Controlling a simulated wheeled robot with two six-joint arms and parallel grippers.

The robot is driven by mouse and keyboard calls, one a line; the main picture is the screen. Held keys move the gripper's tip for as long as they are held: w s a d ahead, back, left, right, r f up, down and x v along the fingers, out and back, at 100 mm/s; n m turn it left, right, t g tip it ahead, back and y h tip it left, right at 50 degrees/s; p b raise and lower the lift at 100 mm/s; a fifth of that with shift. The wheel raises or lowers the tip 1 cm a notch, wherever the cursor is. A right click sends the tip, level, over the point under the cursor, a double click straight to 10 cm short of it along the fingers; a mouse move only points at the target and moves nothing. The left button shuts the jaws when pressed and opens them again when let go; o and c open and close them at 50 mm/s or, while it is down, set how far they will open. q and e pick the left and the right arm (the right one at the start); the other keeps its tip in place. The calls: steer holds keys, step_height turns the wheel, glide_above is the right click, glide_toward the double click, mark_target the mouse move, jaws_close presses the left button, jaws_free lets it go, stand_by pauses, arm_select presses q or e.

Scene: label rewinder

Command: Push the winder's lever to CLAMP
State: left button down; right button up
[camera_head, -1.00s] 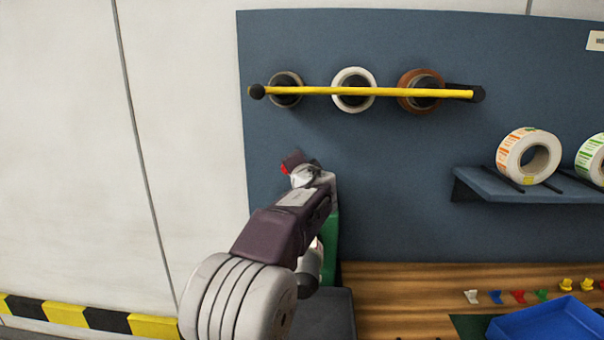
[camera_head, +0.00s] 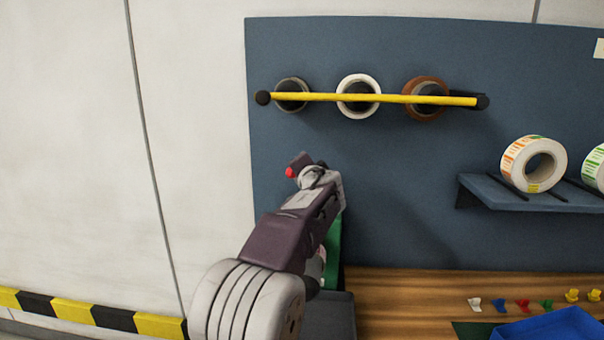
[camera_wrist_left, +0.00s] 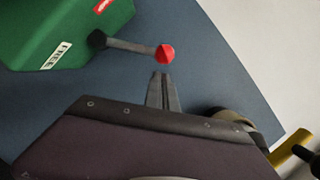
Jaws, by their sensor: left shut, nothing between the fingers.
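The green winder (camera_wrist_left: 45,30) is at the upper left of the left wrist view, with a FREE label on it and part of a red label at the top edge. Its lever (camera_wrist_left: 130,45) runs from a dark pivot to a red ball knob (camera_wrist_left: 165,54). My left gripper (camera_wrist_left: 162,77) is shut and empty, its tips just below the knob in that view; I cannot tell whether they touch. In the head view the knob (camera_head: 291,172) shows beside my left wrist, and my arm hides most of the winder (camera_head: 333,250). My right gripper is not in view.
A yellow bar (camera_head: 390,98) crosses several rolls on the blue board (camera_head: 400,160). Label rolls, one here (camera_head: 533,163), sit on a shelf (camera_head: 520,195) at right. A blue tray (camera_head: 550,325) and small coloured clips lie on the wooden bench (camera_head: 400,290).

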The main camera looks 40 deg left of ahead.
arm_select(q)
steer(key=w+b+v, duration=0.1)
steer(key=b+v, duration=0.1)
steer(key=v, duration=0.9)
steer(key=shift+s+d+r, duration=0.2)
steer(key=shift+d+r, duration=0.15)
steer(key=shift+d, duration=0.15)
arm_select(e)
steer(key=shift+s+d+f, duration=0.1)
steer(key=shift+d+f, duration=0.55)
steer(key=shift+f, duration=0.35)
arm_select(q)
steer(key=shift+d+r, duration=0.1)
steer(key=shift+d, duration=0.05)
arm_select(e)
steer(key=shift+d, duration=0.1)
